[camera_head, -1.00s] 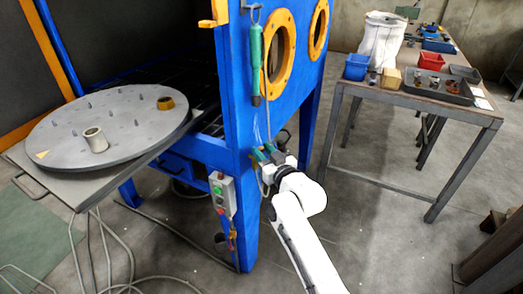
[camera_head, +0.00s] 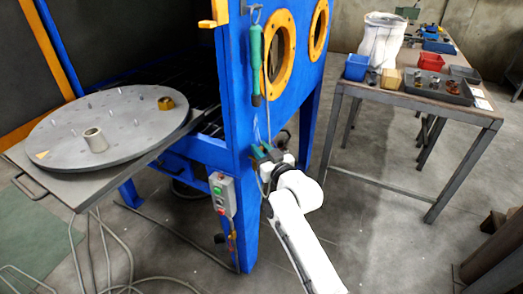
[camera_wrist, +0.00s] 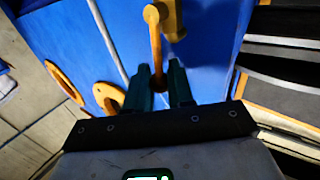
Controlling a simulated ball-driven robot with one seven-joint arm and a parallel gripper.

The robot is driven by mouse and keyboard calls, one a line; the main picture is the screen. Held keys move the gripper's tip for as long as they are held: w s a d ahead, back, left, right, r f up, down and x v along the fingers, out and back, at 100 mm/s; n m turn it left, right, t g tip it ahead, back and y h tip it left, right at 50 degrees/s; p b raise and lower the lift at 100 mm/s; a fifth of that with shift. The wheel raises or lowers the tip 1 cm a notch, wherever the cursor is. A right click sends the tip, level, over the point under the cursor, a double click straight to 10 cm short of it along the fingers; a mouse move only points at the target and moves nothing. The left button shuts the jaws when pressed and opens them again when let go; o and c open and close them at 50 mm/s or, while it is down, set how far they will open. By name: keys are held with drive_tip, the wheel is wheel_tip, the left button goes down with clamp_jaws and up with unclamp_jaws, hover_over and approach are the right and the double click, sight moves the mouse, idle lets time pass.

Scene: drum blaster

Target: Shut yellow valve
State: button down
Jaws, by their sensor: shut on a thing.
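The yellow valve (camera_wrist: 172,20) shows in the wrist view in front of the blue cabinet wall. Its thin yellow lever (camera_wrist: 155,45) runs down between the two dark green fingers of my gripper (camera_wrist: 161,82). My gripper is shut on this lever; the lever's lower end is between the fingers. In the head view my gripper (camera_head: 266,154) is at the blue cabinet's front corner post, and the valve is hidden or too small to make out there.
The blue cabinet (camera_head: 238,90) has yellow-rimmed round ports and a hanging green-handled tool (camera_head: 256,62). A control box (camera_head: 222,193) is on its post. A round turntable (camera_head: 60,125) is at left, a workbench (camera_head: 420,105) at right. Hoses lie on the floor at lower left.

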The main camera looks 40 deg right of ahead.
drive_tip(key=shift+d+p, duration=0.1)
drive_tip(key=shift+p, duration=0.3)
drive_tip(key=shift+d+r+m+p, duration=0.1)
drive_tip(key=shift+r+m+p, duration=0.05)
drive_tip(key=shift+m+p, duration=0.2)
drive_tip(key=m+p, duration=0.1)
drive_tip(key=d+g+p, duration=0.1)
drive_tip(key=shift+w+m+y+p, duration=0.25)
drive_tip(key=shift+m+y+p, duration=0.05)
drive_tip(key=shift+m+y, duration=0.1)
drive_tip(key=shift+w+d+f+m+g+y+p, duration=0.15)
drive_tip(key=shift+d+m+g+p, duration=0.15)
drive_tip(key=shift+p, duration=0.15)
drive_tip(key=shift+d+f+m+g+y+p, duration=0.1)
drive_tip(key=shift+d+m+g+y+p, duration=0.05)
drive_tip(key=shift+m+g+p, duration=0.2)
drive_tip(key=w+d+f+m+g+y+p, duration=0.1)
drive_tip(key=d+f+m+g+y+p, duration=0.2)
drive_tip(key=f+m+y, duration=0.3)
drive_tip(key=shift+m+g, duration=0.5)
drive_tip(key=shift+g, duration=0.05)
